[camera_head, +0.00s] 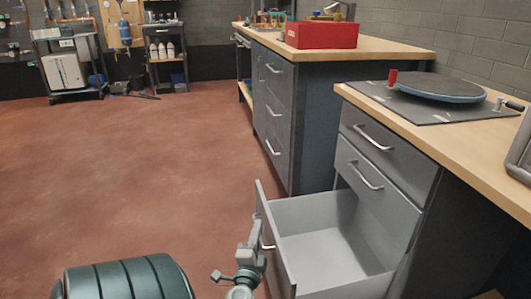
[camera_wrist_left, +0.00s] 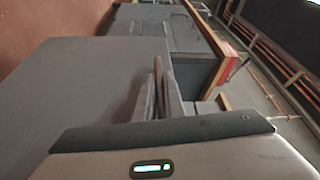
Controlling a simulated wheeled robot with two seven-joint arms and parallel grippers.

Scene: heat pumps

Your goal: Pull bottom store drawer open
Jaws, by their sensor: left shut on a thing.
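The bottom drawer (camera_head: 330,262) of the near right cabinet stands pulled well out, and its light grey inside looks empty. Its front panel (camera_head: 277,255) faces left, with a metal handle (camera_head: 264,236) on it. My left gripper (camera_head: 258,248) is at this handle, shut on it, and partly covers it. In the left wrist view the gripper's fingers (camera_wrist_left: 162,100) are close together beside a large grey panel; the handle between them is hard to make out. My right gripper is in neither view.
Two shut drawers (camera_head: 382,160) sit above the open one. A wooden worktop (camera_head: 480,155) carries a round dark disc (camera_head: 440,88). A second drawer cabinet (camera_head: 275,110) with a red box (camera_head: 322,34) stands behind. The reddish floor (camera_head: 150,165) on the left is clear.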

